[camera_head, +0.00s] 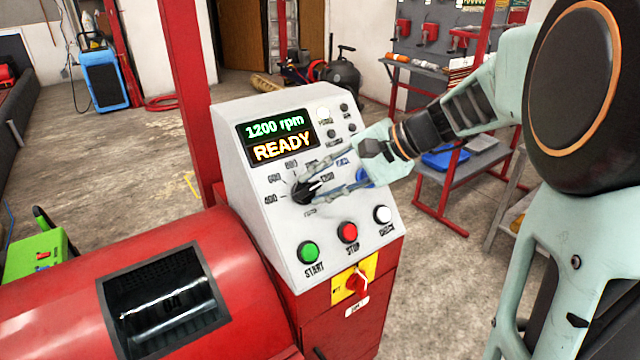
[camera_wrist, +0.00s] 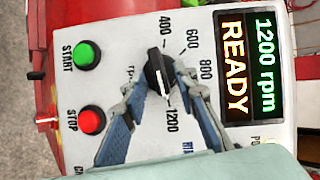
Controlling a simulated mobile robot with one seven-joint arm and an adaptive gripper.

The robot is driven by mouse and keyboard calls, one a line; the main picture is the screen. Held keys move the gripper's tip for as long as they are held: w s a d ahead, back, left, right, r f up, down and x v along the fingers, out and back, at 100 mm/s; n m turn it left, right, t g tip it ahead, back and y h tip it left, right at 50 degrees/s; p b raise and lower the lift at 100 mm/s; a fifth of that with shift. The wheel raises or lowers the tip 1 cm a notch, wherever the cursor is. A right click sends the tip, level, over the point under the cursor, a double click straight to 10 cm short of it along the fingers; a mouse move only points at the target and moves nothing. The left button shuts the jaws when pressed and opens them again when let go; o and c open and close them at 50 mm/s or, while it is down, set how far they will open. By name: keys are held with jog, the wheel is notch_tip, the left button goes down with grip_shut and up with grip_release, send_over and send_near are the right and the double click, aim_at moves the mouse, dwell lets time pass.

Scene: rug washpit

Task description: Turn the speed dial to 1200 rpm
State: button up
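The speed dial (camera_head: 301,191) is a black knob on the sloped front of a white control panel (camera_head: 265,235). In the wrist view, the dial (camera_wrist: 154,72) has a white pointer mark turned toward the 1200 label. The display (camera_head: 276,138) reads "1200 rpm" and "READY", and the display in the wrist view (camera_wrist: 250,65) reads the same. My gripper (camera_head: 313,182) reaches in from the right at the dial. In the wrist view, the fingers of my gripper (camera_wrist: 158,76) are spread on either side of the dial, with a visible gap on the right. Whether the left fingertip touches it is unclear.
Below the dial are a green START button (camera_head: 308,252), a red STOP button (camera_head: 347,232) and a white button (camera_head: 382,214). A red rotary switch (camera_head: 356,283) sits lower on the cabinet. A red drum housing (camera_head: 60,310) lies at left, a red post (camera_head: 187,90) behind.

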jog(key=v, duration=1.2)
